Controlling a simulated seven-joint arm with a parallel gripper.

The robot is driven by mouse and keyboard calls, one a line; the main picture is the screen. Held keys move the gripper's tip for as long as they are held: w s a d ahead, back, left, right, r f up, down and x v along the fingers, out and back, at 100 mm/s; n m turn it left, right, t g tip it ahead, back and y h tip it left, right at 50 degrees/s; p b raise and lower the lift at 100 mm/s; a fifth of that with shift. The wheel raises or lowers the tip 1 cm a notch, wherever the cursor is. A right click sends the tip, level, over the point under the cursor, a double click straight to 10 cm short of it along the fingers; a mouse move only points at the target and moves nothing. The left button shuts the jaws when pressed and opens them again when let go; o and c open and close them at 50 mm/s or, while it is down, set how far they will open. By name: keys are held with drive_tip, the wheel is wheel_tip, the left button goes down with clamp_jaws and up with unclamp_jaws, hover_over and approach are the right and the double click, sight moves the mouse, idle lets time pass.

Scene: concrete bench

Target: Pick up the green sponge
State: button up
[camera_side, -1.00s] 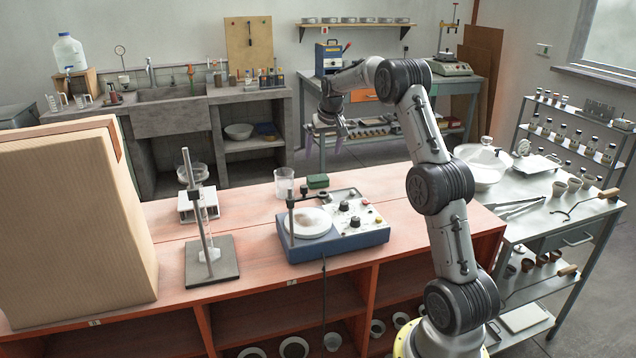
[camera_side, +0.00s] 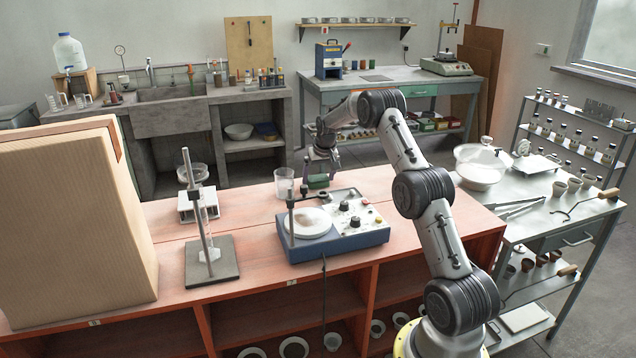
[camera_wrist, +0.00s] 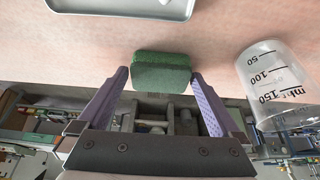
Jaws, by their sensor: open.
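The green sponge (camera_side: 318,182) lies on the red bench top, behind the blue hotplate device and just right of the clear beaker. It also shows in the wrist view (camera_wrist: 162,72), ahead of my fingers and in line with the gap between them. My gripper (camera_side: 320,168) points down close above the sponge. In the wrist view its two purple fingers (camera_wrist: 163,82) are spread, one toward each end of the sponge. Nothing is held. Whether the fingertips reach down beside the sponge is hard to tell.
The clear beaker (camera_wrist: 268,85) stands close to the sponge, near one finger. The blue hotplate device (camera_side: 335,245) is in front of the sponge, with a small dark object (camera_side: 304,190) between. A stand (camera_side: 212,262) is at left.

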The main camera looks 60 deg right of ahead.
drive_tip(key=shift+c, duration=0.2)
drive_tip(key=c, duration=1.2)
drive_tip(key=shift+o, duration=0.2)
drive_tip(key=shift+r, duration=0.65)
drive_tip(key=v, duration=0.6)
drive_tip(key=s+a+v, duration=0.1)
drive_tip(key=v, duration=0.2)
drive_tip(key=shift+s+f, duration=0.1)
drive_tip(key=shift+f, duration=0.1)
drive_tip(key=s+a+r, duration=0.1)
drive_tip(key=s+a, duration=0.1)
drive_tip(key=s+a+r, duration=0.1)
drive_tip(key=s+a, duration=0.1)
drive_tip(key=s+a+r, duration=0.1)
drive_tip(key=s+a, duration=0.1)
drive_tip(key=shift+s+a+r, duration=0.1)
drive_tip(key=shift+s+r, duration=0.2)
drive_tip(key=shift+r, duration=0.05)
